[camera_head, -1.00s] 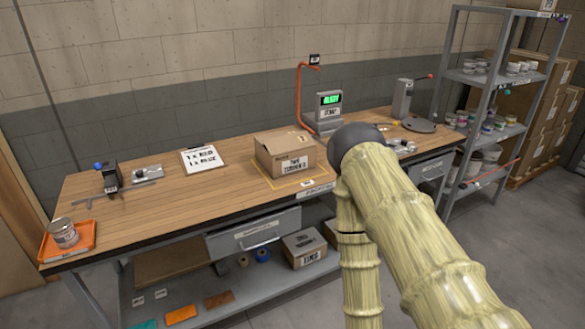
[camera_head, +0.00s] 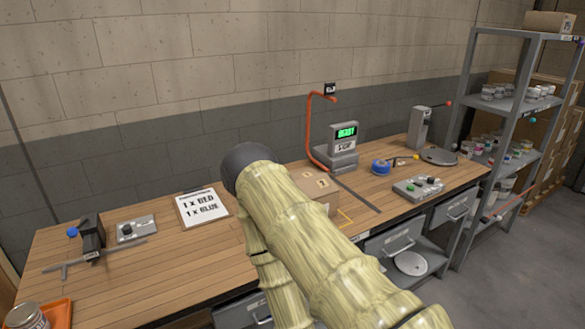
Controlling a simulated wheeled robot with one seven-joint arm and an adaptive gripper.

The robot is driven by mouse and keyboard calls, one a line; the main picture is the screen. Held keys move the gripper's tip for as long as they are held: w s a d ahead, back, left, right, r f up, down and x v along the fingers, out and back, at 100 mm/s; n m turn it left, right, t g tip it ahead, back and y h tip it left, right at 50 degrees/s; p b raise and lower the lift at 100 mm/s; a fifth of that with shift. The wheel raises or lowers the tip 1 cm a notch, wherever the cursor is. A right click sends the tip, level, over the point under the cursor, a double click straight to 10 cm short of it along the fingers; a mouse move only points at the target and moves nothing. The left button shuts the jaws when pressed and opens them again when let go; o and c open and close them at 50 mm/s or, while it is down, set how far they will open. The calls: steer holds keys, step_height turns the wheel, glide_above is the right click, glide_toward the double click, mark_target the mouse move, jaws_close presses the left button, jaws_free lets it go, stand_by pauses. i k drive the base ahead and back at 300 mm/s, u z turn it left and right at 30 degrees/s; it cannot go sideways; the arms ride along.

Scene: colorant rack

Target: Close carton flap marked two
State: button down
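The carton (camera_head: 316,189) stands on the workbench just right of my arm. My arm covers its left and front parts. Part of its top shows, with a small dark-marked label (camera_head: 322,183) too small to read surely. I cannot tell how its flaps stand. My arm crosses the middle of the view, and its dark rounded end is left of the carton, over the bench. My gripper's fingers do not show.
A scale with a green display (camera_head: 345,137) and an orange curved post (camera_head: 310,130) stand behind the carton. A blue tape roll (camera_head: 381,167) and a control box (camera_head: 417,188) lie to the right. An order sheet (camera_head: 203,207) lies left. A shelf rack (camera_head: 513,125) stands far right.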

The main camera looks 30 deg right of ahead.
mark_target(320, 185)
steer(key=z, duration=0.55)
steer(key=i, duration=0.9)
steer(key=z, duration=0.7)
